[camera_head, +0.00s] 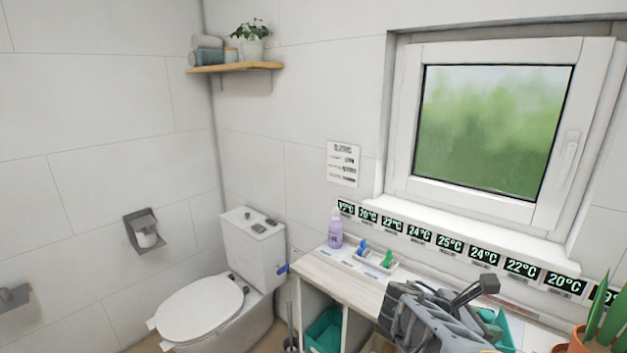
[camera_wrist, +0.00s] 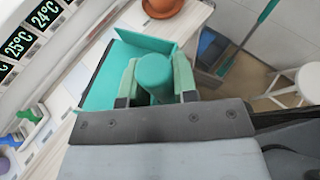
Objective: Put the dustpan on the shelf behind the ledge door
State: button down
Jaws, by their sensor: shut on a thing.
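The teal dustpan (camera_wrist: 130,60) is close in front of the wrist camera, with its round handle (camera_wrist: 154,72) between the fingers. My gripper (camera_wrist: 155,88) is shut on that handle. In the head view, part of the teal dustpan (camera_head: 498,330) shows beside my dark arm, above the right part of the ledge. The ledge (camera_head: 335,281) is a pale wood top with open compartments below. I cannot make out a ledge door or the shelf behind it; my arm hides much of the ledge front.
A purple bottle (camera_head: 336,230) and a white tray (camera_head: 376,262) with blue and green items stand on the ledge. A potted plant (camera_head: 590,338) is at right. Temperature displays line the wall. The toilet (camera_head: 200,303) stands left. A stool (camera_wrist: 300,88) stands on the floor.

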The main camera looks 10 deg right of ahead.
jog(key=w+n+t, duration=0.1)
jog(key=w, duration=0.2)
jog(key=w+a+n+t, duration=0.1)
jog(key=w+n+t, duration=0.2)
jog(key=w+t, duration=0.1)
jog(key=w, duration=0.1)
jog(key=shift+w+a+r, duration=0.1)
jog(key=shift+w+a, duration=0.15)
jog(key=shift+w, duration=0.05)
jog(key=w+a+f+n+t+y, duration=0.65)
jog(key=w+a+n+t, duration=0.2)
jog(key=w+a, duration=0.45)
jog(key=w+a+f+n+t+y, duration=0.1)
jog(key=w+a+f+n+y, duration=0.1)
jog(key=a+f, duration=0.5)
jog(key=shift+w+a+f+n+y, duration=0.35)
jog(key=shift+a+n+y, duration=0.1)
jog(key=shift+a+n, duration=0.45)
jog(key=shift+d+t, duration=0.15)
jog(key=shift+t, duration=0.2)
